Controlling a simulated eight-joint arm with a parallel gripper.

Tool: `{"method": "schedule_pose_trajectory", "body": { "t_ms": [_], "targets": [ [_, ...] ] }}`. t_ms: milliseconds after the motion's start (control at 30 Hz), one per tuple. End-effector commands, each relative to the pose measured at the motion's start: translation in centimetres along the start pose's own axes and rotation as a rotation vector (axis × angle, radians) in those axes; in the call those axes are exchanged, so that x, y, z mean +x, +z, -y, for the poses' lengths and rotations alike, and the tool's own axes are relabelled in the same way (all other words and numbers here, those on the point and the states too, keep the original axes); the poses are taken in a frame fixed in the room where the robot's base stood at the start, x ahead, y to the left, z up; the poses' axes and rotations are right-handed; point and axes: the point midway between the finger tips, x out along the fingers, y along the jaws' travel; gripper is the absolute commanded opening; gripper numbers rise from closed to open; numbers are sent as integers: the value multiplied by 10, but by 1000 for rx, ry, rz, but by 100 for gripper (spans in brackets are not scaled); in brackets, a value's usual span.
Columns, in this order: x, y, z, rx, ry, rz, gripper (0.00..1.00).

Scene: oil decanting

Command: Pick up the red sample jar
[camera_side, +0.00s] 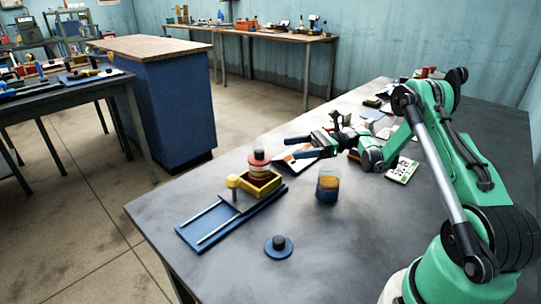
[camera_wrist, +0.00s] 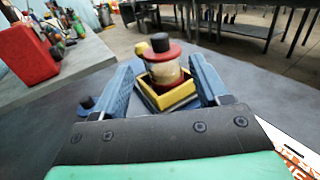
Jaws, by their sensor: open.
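The red sample jar (camera_side: 259,158) has a wide red lid with a dark knob and stands upright in a small yellow tray (camera_side: 262,188). The tray sits at one end of a blue base (camera_side: 228,222) with two rails. My gripper (camera_side: 292,147) is open, its blue fingers pointing toward the jar from the right and apart from it in the side view. In the wrist view the jar (camera_wrist: 165,74) shows a pale upper body and a red lower part, framed between the open fingers (camera_wrist: 160,66). The tray's walls hide the jar's bottom.
A glass beaker (camera_side: 327,188) of amber liquid over blue stands right of the tray. A blue disc with a black knob (camera_side: 278,246) lies near the front edge. A yellow knob (camera_side: 233,181) rises beside the tray. Papers and small items lie behind my gripper.

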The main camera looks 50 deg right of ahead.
Motion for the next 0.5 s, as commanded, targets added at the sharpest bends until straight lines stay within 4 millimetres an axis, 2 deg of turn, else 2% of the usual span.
{"method": "schedule_pose_trajectory", "body": {
  "t_ms": [100, 367, 500],
  "targets": [
    [23, 0, 0, -1, 4, -1, 67],
    [48, 0, 0, -2, 2, -2, 67],
    [71, -2, -1, -2, 3, -2, 67]
  ]
}}
